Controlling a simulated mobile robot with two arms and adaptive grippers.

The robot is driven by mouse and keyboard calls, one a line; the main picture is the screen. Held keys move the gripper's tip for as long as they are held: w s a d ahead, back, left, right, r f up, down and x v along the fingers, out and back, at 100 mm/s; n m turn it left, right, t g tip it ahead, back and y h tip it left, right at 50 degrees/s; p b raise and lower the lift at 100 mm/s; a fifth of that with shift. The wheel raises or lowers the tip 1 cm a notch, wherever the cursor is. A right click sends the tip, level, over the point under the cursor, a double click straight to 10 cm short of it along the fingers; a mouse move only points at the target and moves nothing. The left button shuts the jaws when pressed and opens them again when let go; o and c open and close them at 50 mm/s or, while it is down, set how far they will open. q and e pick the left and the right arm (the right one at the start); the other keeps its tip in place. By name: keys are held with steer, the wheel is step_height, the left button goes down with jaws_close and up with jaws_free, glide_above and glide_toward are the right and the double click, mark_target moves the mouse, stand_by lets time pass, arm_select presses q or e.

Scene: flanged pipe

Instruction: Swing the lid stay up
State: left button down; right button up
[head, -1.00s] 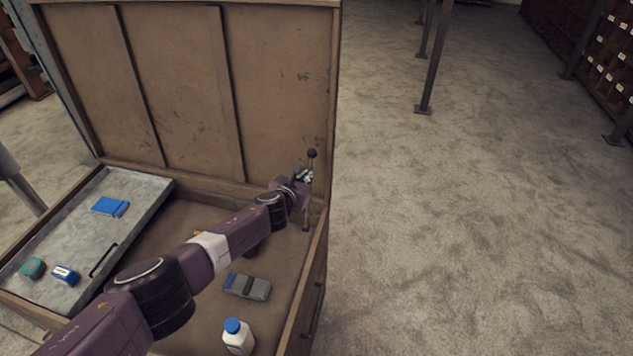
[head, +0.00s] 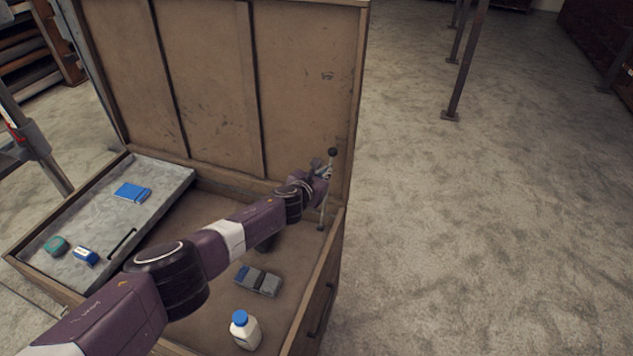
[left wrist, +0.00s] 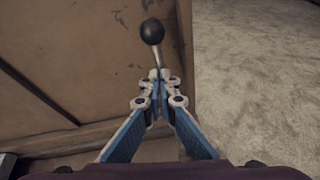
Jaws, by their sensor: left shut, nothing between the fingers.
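The lid stay (head: 322,215) is a thin metal rod with a black ball knob (head: 332,152) at its top. It stands nearly upright, leaning slightly right, at the back right corner inside the wooden box, in front of the open lid (head: 205,85). My left gripper (head: 327,172) is at the rod's upper part, just below the knob. In the left wrist view the knob (left wrist: 152,31) rises beyond the closed fingertips (left wrist: 159,82). The fingers are shut with nothing between them; whether they touch the rod I cannot tell. My arm hides part of the box. My right gripper is not in view.
In the box are a grey tray (head: 85,222) with a blue item (head: 132,192) and small containers, a grey-blue block (head: 257,281) and a white bottle with a blue cap (head: 245,331). The floor (head: 480,220) right of the box is clear; posts stand beyond.

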arm_select(q)
steer(key=v, duration=1.2)
steer(key=shift+f, duration=0.2)
